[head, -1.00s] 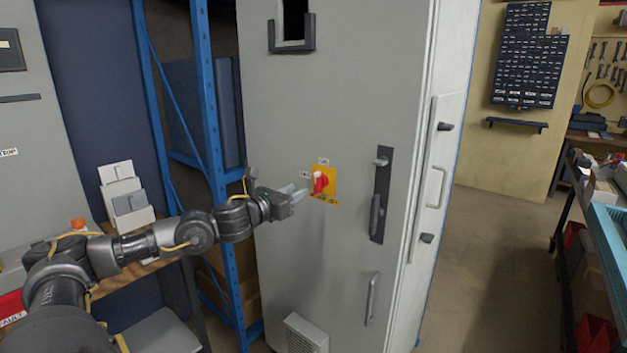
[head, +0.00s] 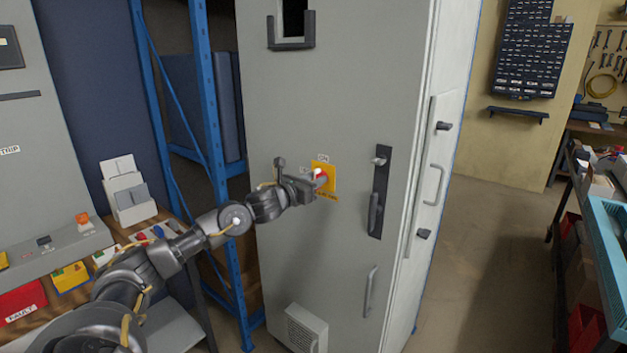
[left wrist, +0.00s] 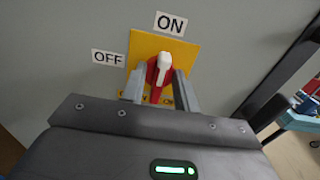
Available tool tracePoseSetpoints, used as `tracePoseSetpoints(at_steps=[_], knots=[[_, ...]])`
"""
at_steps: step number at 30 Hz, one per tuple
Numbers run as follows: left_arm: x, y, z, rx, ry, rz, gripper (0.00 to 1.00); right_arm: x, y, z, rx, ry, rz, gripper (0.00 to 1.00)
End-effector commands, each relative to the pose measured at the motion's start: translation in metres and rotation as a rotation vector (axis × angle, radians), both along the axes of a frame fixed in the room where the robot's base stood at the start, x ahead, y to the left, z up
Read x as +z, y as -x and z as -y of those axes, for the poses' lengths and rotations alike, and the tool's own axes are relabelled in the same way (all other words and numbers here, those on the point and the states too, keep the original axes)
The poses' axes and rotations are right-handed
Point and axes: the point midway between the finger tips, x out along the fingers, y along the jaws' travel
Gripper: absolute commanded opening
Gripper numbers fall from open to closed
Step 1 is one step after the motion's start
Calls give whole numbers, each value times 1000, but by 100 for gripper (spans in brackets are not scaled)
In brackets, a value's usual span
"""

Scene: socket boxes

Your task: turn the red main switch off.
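The red main switch (head: 321,174) sits on a yellow plate (head: 331,182) on the grey cabinet door. In the left wrist view the red switch (left wrist: 155,92) has a white-tipped handle pointing up toward the ON label (left wrist: 171,24); the OFF label (left wrist: 108,58) is to its left. My left gripper (head: 317,181) is at the switch, partly covering it in the head view. In the left wrist view the fingers of the left gripper (left wrist: 160,76) are apart, one on each side of the handle. Whether they touch it I cannot tell. My right gripper is not in view.
The grey cabinet (head: 345,270) has a dark door handle (head: 378,195) right of the switch and a vent (head: 306,330) low down. A blue shelf frame (head: 212,130) stands to its left. A bench with red and yellow boxes (head: 72,278) is at lower left.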

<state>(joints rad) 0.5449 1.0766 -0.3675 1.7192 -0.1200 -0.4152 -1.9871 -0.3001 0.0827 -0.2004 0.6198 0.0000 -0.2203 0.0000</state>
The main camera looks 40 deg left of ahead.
Motion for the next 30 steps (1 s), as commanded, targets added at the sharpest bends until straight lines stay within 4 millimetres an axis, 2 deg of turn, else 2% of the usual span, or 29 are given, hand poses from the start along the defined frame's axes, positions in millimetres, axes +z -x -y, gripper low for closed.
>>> tracePoseSetpoints(at_steps=[1, 6, 7, 20, 30], knots=[[0, 0, 0, 0, 0, 0, 23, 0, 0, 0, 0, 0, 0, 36], [0, 0, 0, 0, 0, 0, 1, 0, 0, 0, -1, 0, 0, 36], [0, 0, 0, 0, 0, 0, 0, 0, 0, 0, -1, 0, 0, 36], [0, 0, -1, 1, 68, 2, 0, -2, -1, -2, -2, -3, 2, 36], [-1, 0, -2, 1, 331, 8, 0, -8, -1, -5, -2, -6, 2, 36]])
